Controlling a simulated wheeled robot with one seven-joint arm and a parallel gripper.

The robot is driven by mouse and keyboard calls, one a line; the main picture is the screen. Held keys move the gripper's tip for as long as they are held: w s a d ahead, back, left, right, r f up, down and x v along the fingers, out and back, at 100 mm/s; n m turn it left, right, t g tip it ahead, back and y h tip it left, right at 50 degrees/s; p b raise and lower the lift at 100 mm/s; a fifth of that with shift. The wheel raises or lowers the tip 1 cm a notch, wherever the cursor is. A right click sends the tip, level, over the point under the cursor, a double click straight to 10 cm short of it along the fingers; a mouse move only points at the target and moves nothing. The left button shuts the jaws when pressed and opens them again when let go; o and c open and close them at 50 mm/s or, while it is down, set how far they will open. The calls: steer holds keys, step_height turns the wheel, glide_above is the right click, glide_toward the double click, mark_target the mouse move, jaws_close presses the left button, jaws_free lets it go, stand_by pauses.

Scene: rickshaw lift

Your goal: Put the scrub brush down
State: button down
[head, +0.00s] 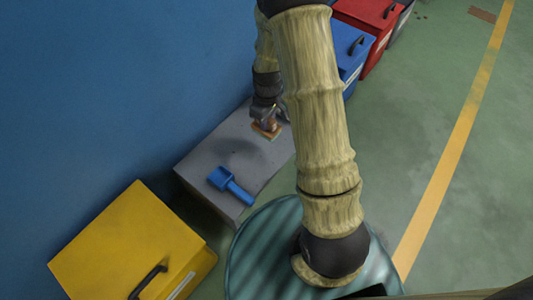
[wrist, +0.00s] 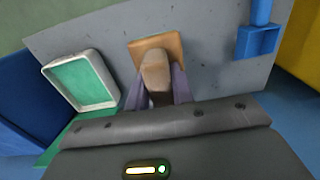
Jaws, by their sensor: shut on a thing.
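The scrub brush (wrist: 157,70) has a flat tan base and a rounded wooden handle. My gripper (wrist: 156,98) is shut on its handle, one finger on each side. In the head view the brush (head: 266,130) shows as a small orange-tan base under my gripper (head: 268,117), at the far part of the grey bench top (head: 210,158). The base is over the bench top and very near it; I cannot tell whether it touches. My arm hides part of the bench in the head view.
A blue scoop (head: 231,185) lies on the bench's near part. A white-rimmed green tray (wrist: 80,80) is left of the brush in the wrist view. A yellow box (head: 125,240) stands nearer; blue (head: 355,50) and red (head: 368,20) boxes stand beyond. Bare bench lies between brush and scoop.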

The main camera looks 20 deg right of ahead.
mark_target(268, 132)
stand_by(0.3)
step_height(268, 132, down, 6)
steer(key=b, duration=0.3)
steer(key=shift+f+b, duration=0.15)
steer(key=shift+b, duration=0.25)
step_height(268, 132, down, 4)
steer(key=b, duration=0.2)
steer(key=shift+b, duration=0.35)
